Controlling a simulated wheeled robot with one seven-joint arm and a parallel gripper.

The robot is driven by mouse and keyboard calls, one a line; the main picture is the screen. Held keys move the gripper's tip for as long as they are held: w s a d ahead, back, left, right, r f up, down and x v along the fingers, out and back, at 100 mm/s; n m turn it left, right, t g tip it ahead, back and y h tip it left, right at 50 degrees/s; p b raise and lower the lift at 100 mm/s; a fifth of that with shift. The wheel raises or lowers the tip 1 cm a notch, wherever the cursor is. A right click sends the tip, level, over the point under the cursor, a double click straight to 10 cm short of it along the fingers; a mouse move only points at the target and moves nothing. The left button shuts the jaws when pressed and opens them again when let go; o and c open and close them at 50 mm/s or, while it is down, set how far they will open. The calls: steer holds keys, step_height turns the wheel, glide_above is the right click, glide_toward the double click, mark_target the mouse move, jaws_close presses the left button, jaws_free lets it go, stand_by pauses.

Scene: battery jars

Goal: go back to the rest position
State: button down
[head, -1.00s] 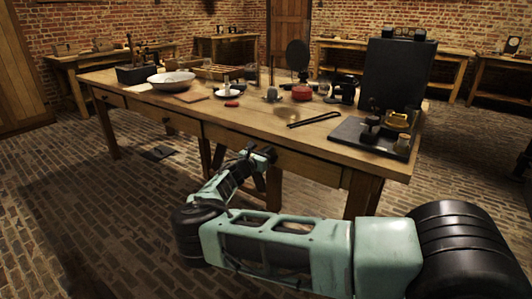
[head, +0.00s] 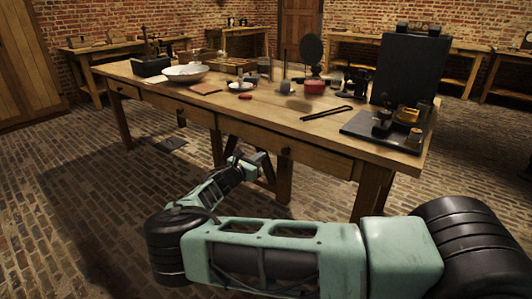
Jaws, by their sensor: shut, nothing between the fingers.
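My arm reaches across the lower part of the head view, in front of the wooden workbench (head: 232,116). My gripper (head: 262,158) is at the far end of the arm, below the tabletop edge and close to the bench's drawer front. It is shut, with nothing seen in it. I cannot tell from this view whether it touches the bench.
On the bench are a white bowl (head: 186,73), a red pot (head: 314,87), black tongs (head: 327,113) and a black board (head: 408,70). A wooden cabinet (head: 30,55) stands at far left. Brick floor (head: 80,190) is clear at left.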

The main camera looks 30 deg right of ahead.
steer(key=shift+s+a, duration=0.2)
steer(key=shift+a, duration=0.2)
steer(key=shift+s, duration=0.1)
steer(key=s+a+f+m+g+y, duration=0.2)
steer(key=s+m+g+y, duration=0.15)
steer(key=s, duration=0.35)
steer(key=s+a+f+m+g+y, duration=0.1)
steer(key=s+f+m+g+y, duration=0.1)
steer(key=s+m+g+y, duration=0.25)
steer(key=s+a+r+m+y, duration=0.2)
steer(key=s+a+r+y, duration=0.1)
steer(key=s+a, duration=0.45)
steer(key=s+a+r+m+y, duration=0.3)
steer(key=s+a, duration=0.3)
steer(key=a, duration=0.2)
steer(key=s+a+r+t+y, duration=0.1)
steer(key=s+a+r, duration=0.2)
steer(key=s+r, duration=0.25)
steer(key=s+a+r+m+y, duration=0.1)
steer(key=s+a+r, duration=0.25)
steer(key=s, duration=0.35)
steer(key=s+a+r+t+y, duration=0.1)
steer(key=s+a+r+y, duration=0.1)
steer(key=s+r, duration=0.4)
step_height(320, 180, up, 15)
steer(key=p, duration=1.6)
steer(key=shift+s+a+r+p, duration=0.15)
steer(key=shift+a+r+p, duration=0.05)
steer(key=shift+a+p, duration=0.1)
